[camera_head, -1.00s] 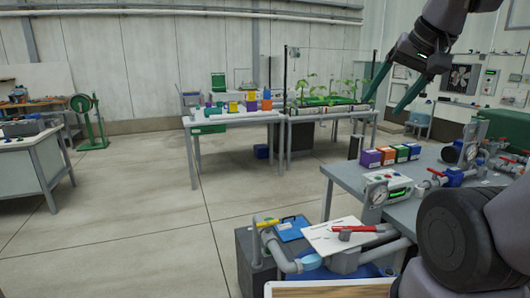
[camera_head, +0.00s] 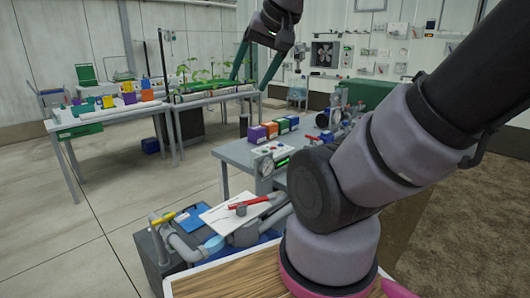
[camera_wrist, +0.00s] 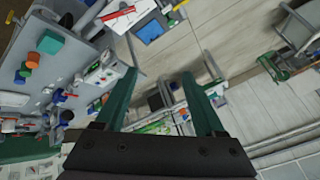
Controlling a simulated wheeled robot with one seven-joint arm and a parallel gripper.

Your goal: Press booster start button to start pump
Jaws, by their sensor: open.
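A small white control box (camera_head: 271,155) with a green display and small coloured buttons stands at the near left corner of the grey bench (camera_head: 235,152). A round gauge (camera_head: 266,167) sits at its front. The buttons are too small to tell which one is booster start. My gripper (camera_head: 248,82) is open and empty, in the air above and beyond the box, its two green fingers pointing down. In the wrist view, my gripper (camera_wrist: 160,73) is spread with nothing between the fingers. A white box that looks like the control box (camera_wrist: 105,76) lies left of the fingers there.
Coloured boxes (camera_head: 272,129) stand in a row on the bench behind the control box. A plant table (camera_head: 213,93) stands farther back. Open floor (camera_head: 60,220) is at the left.

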